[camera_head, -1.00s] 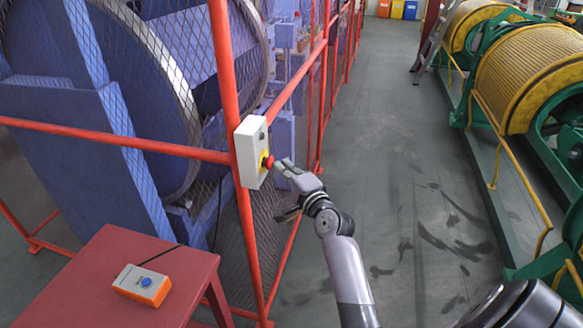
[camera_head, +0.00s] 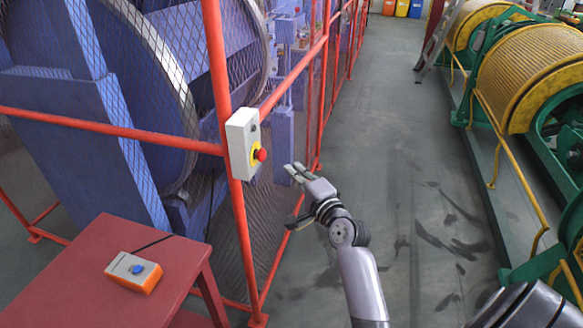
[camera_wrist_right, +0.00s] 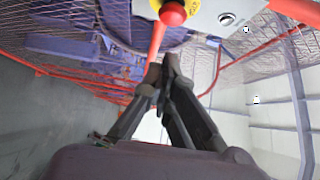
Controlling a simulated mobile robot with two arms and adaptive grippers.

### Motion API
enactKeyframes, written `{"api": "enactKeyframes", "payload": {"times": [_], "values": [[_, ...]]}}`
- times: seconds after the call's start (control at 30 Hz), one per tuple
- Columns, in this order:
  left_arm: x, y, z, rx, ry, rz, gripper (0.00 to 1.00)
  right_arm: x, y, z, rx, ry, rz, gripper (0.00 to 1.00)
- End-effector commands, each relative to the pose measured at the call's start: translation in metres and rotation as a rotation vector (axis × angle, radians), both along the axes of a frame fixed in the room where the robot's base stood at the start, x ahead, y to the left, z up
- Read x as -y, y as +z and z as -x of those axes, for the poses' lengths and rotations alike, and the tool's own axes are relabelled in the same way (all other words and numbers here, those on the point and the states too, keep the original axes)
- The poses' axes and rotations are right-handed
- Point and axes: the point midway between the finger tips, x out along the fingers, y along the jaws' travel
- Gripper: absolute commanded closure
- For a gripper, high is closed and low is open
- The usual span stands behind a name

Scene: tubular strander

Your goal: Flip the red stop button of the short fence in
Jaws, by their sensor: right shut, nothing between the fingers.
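The red stop button (camera_head: 260,155) sits on a yellow disc on a white box (camera_head: 241,143), fixed to the red corner post of the fence. My right gripper (camera_head: 291,168) is shut and empty, to the right of the button and slightly lower, with a visible gap between them. In the right wrist view the red button (camera_wrist_right: 173,13) shows at the top edge, above the closed fingertips (camera_wrist_right: 164,66). My left gripper is out of view.
A red table (camera_head: 75,270) at the lower left holds an orange and grey box with a blue button (camera_head: 134,271). Red mesh fence (camera_head: 120,131) encloses the blue machine. The grey aisle floor (camera_head: 400,200) is clear. Green and yellow reels (camera_head: 530,75) stand at the right.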

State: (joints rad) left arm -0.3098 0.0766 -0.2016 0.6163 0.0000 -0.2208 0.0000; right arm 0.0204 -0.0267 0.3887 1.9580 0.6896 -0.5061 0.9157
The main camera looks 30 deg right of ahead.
Motion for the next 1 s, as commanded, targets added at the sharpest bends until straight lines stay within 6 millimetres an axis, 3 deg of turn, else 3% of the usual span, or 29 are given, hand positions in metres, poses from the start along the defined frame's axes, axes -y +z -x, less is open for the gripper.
{"api": "enactKeyframes", "payload": {"times": [0.17,0.33,0.53,1.0], "values": [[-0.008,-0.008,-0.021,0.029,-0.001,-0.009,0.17,-0.001,-0.003,0.031,-0.001,-0.003,0.002,1.0],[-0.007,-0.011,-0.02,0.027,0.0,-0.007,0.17,-0.003,-0.001,0.051,-0.001,-0.002,0.0,1.0],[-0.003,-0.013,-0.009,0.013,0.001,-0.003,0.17,-0.003,0.0,0.057,0.0,-0.002,0.0,1.0],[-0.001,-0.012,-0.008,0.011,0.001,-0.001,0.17,-0.003,0.0,0.057,0.0,-0.002,0.001,1.0]]}}
